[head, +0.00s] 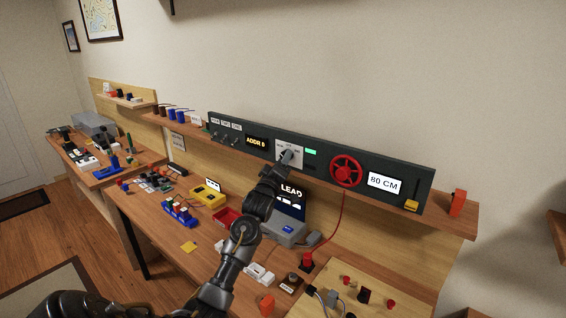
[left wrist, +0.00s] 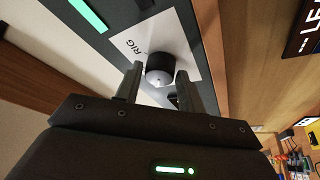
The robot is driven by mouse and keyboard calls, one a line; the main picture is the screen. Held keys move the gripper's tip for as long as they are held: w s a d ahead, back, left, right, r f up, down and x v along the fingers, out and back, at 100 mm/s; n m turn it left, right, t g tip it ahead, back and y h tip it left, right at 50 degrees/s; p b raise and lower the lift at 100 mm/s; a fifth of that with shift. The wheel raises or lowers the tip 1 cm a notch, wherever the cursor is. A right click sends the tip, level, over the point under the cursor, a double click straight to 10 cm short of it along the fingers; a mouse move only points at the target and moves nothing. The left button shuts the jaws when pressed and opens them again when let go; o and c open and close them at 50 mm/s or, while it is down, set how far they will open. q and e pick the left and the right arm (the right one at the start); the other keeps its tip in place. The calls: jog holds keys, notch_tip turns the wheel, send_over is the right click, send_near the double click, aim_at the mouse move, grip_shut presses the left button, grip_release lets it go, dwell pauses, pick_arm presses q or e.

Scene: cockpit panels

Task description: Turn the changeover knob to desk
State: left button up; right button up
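The changeover knob (left wrist: 160,68) is a round black knob on a white label plate (left wrist: 185,38) in the left wrist view. The word RIG reads on the plate; no other label is legible, and I cannot tell which position the knob points to. In the head view the plate (head: 288,147) sits mid-panel, and my gripper hides the knob. My left gripper (head: 287,158) reaches up to the plate. In the left wrist view its fingers (left wrist: 159,80) stand apart on both sides of the knob, with small gaps showing. My right gripper is not in view.
Below stand a screen reading LEAD (head: 291,195) and a cluttered wooden desk (head: 180,262).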

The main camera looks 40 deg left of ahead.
pick_arm(q)
jog(key=shift+o, duration=1.4)
jog(key=shift+s+f, duration=0.1)
jog(key=b+v, duration=0.4)
jog(key=v, duration=0.6)
jog(key=shift+s, duration=0.35)
jog(key=shift+d+f, duration=0.1)
